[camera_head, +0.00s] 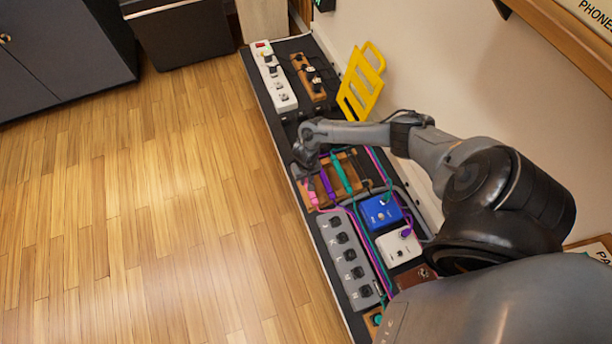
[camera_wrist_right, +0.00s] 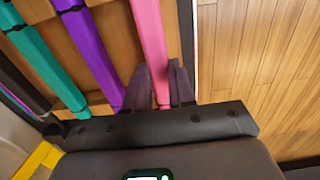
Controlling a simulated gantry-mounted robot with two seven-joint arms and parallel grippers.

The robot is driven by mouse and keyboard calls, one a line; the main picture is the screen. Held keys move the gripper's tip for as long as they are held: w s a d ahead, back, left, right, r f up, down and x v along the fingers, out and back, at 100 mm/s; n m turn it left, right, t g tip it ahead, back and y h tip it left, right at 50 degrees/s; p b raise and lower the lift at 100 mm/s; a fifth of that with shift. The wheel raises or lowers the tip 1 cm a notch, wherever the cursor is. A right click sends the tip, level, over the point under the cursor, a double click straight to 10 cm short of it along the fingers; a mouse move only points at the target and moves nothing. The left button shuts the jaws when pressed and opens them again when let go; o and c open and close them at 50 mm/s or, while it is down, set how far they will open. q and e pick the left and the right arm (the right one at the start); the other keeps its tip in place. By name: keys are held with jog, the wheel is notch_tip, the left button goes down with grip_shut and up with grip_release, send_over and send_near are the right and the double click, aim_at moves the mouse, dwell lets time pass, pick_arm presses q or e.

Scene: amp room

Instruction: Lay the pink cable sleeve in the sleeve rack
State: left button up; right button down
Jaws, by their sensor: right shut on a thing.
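The pink cable sleeve (camera_wrist_right: 150,40) runs up between the fingers of my right gripper (camera_wrist_right: 160,84) in the right wrist view. The gripper is shut on it. In the head view my right gripper (camera_head: 304,168) is over the sleeve rack's left side, and the pink sleeve (camera_head: 312,192) shows just below it. The wooden sleeve rack (camera_head: 307,197) lies on the black board, partly hidden by my gripper. Beside the pink sleeve are a purple sleeve (camera_head: 327,186) and a teal sleeve (camera_head: 341,173). I cannot tell whether the pink sleeve touches the rack. My left gripper is out of view.
A grey pedal unit (camera_head: 347,258), a blue pedal (camera_head: 381,212) and a white pedal (camera_head: 397,246) stand nearer, with cables running among them. A white power strip (camera_head: 275,78) and a yellow stand (camera_head: 357,88) are farther back. The wall borders the board's right side.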

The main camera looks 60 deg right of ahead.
jog(key=shift+f, duration=0.1)
dwell(0.3)
jog(key=c, duration=0.9)
grip_release()
jog(key=shift+c, duration=0.2)
jog(key=shift+o, duration=0.3)
notch_tip(320, 180, up, 11)
jog(key=p, duration=0.9)
jog(key=shift+f, duration=0.15)
